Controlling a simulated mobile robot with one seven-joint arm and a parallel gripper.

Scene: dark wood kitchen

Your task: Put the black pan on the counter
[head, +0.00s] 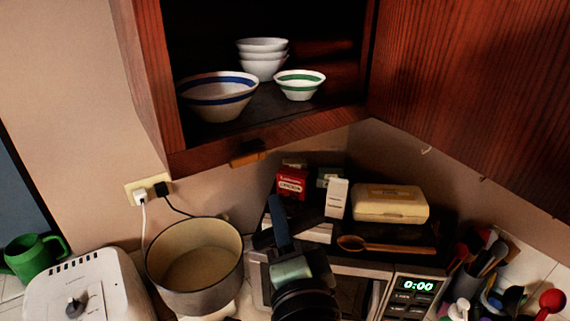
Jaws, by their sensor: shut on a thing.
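The pan (195,268) is a deep round pan with a dark grey outside and a cream inside, at lower left of centre. It looks empty and roughly upright, with its opening facing up. My gripper (276,232) is just right of its rim, in front of the microwave. It is shut on what appears to be the pan's dark handle, though the grip is partly hidden. The pan's underside is hard to see, so I cannot tell whether it touches anything below. Little of the counter (7,287) shows, as light tiles at the far left.
A white appliance (85,290) and a green mug (35,258) stand left of the pan. The microwave (408,298) carries boxes, a cream case (390,203) and a wooden spoon (385,246). Utensils crowd the right. The open cupboard (275,130) above holds bowls.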

